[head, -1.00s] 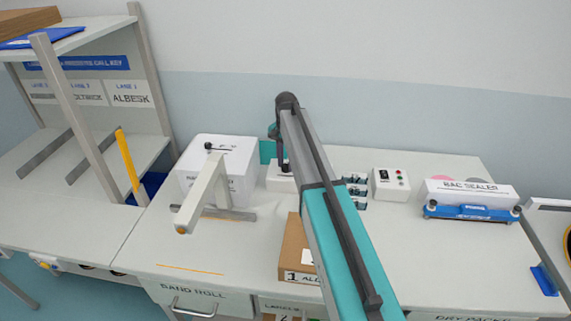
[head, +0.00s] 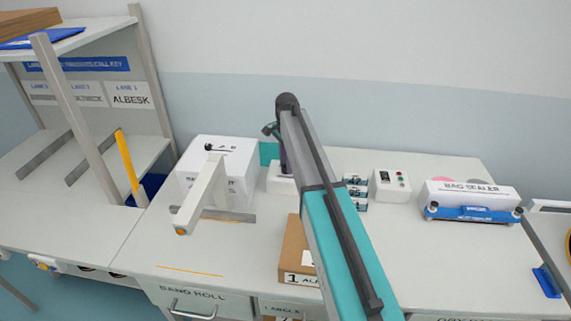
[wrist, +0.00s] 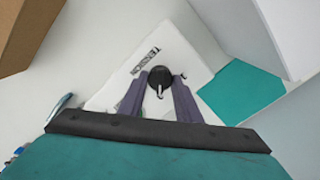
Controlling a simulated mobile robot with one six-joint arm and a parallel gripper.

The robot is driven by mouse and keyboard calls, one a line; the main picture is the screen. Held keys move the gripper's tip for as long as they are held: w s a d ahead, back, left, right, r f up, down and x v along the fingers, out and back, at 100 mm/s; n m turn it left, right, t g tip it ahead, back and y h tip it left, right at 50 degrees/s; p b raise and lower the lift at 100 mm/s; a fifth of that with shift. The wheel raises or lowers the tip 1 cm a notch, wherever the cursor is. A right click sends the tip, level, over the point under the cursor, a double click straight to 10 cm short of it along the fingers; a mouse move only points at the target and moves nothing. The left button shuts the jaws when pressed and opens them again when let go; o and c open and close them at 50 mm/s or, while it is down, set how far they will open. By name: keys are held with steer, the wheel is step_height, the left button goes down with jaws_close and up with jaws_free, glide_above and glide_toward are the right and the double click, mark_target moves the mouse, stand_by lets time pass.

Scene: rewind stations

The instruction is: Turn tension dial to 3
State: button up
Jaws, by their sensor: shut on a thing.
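The tension dial (wrist: 159,74) is a round black knob with a white pointer mark, seen from above in the wrist view. It sits on a white block (wrist: 190,52) with the word TENSION printed beside the knob. My gripper (wrist: 160,79) has its two grey-purple fingers on either side of the knob and is shut on it. The pointer mark faces the near side, toward my palm. The scale numbers cannot be read. In the head view the white block (head: 279,179) is partly behind my arm, and the dial itself is hidden.
A white box (head: 238,160) with a grey bar stand (head: 204,193) is left of the block. A brown carton (head: 292,250) is in front. A small control box (head: 391,184) and the bag sealer (head: 470,199) are to the right.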

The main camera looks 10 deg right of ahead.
steer(key=shift+w+a+r, duration=0.1)
steer(key=shift+w+a, duration=0.05)
steer(key=o, duration=1.1)
steer(key=shift+c, duration=0.2)
step_height(320, 180, up, 14)
steer(key=b, duration=0.3)
